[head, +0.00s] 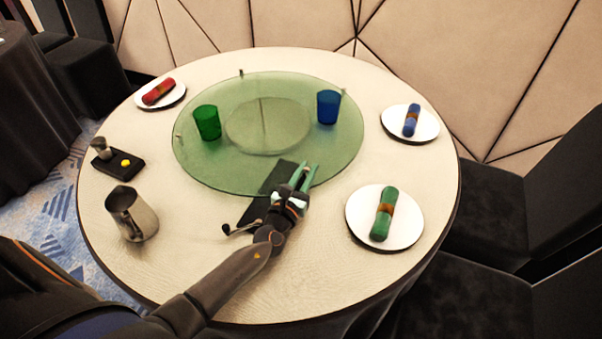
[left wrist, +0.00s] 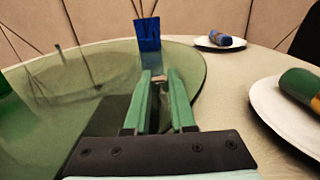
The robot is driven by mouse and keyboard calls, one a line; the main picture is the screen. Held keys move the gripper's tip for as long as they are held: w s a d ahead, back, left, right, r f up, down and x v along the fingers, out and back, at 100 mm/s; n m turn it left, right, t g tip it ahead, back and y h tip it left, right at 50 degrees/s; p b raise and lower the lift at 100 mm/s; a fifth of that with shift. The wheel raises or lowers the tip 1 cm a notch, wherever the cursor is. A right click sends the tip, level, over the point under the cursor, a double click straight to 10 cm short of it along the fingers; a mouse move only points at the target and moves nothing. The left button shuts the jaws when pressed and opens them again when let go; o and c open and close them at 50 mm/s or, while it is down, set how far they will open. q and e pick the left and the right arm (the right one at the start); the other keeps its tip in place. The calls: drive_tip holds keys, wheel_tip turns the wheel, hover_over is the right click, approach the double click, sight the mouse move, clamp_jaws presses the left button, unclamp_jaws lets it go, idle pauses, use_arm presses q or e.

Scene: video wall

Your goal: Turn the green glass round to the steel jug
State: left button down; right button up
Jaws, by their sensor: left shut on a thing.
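The green glass (head: 208,123) stands upright on the left part of the round green glass turntable (head: 220,176). The steel jug (head: 140,218) stands on the table at the front left, off the turntable and apart from the green glass. My left gripper (head: 304,177) is at the turntable's front right rim. Its green fingers are shut on what looks like a small rim peg (left wrist: 160,78), mostly hidden between the fingertips in the left wrist view. A green patch at that view's left edge is probably the green glass. My right gripper is not in view.
A blue glass (head: 328,107) stands at the turntable's back right. Plates with rolled napkins, red (head: 158,91), blue (head: 411,120) and green (head: 384,214), lie around it. A black tray (head: 112,168) holds a small metal pot. Dark chairs (head: 486,218) stand at the right.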

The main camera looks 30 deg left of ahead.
sight(317, 174)
use_arm(q)
drive_tip(key=shift+w+d+f, duration=0.1)
drive_tip(key=shift+w+d, duration=0.7)
drive_tip(key=shift+w, duration=0.45)
drive_tip(key=c, duration=0.8)
unclamp_jaws()
drive_tip(key=shift+o, duration=0.2)
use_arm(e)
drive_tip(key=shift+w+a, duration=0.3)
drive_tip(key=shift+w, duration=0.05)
